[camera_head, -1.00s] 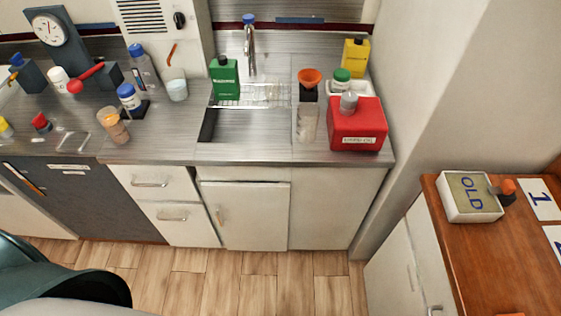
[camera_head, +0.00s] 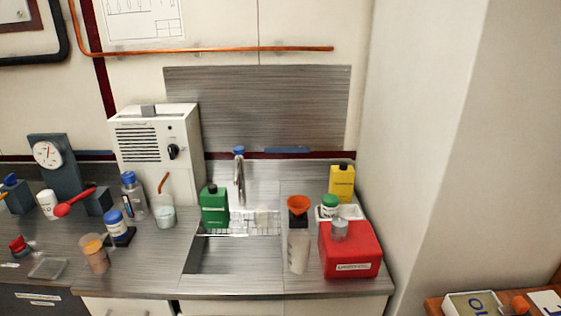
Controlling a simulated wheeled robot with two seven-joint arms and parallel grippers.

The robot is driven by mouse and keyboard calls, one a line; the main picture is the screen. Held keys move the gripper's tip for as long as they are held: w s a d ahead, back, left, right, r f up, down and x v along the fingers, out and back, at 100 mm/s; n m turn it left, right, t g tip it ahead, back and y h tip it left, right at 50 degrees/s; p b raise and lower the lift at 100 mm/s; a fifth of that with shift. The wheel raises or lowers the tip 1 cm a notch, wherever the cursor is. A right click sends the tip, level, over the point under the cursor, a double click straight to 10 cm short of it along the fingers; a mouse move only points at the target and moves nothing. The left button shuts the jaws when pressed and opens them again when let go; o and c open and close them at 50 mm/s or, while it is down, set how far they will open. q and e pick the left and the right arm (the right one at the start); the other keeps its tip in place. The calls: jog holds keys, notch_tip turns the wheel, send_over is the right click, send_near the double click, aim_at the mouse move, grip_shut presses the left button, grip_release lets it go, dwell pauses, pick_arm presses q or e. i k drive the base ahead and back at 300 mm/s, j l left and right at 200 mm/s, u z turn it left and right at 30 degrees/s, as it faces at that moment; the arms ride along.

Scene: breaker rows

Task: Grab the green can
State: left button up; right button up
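A green can (camera_head: 214,207) with a dark cap stands upright at the back left edge of the sink on the steel counter. A faucet (camera_head: 239,175) with a blue top rises just to its right and behind it. A wire rack (camera_head: 250,223) lies beside the can, over the back of the sink. Neither of my grippers shows in the head view.
A white box-shaped appliance (camera_head: 155,150) stands behind and left of the can, with a beaker (camera_head: 164,217) in front of it. A red container (camera_head: 350,250), orange funnel (camera_head: 298,205) and yellow bottle (camera_head: 342,183) stand right of the sink. The sink basin (camera_head: 235,256) is empty.

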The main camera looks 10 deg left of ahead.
aim_at(213, 199)
jog(key=j+z, duration=0.35)
jog(key=j, duration=0.55)
jog(key=j+z, duration=0.35)
jog(key=j, duration=0.55)
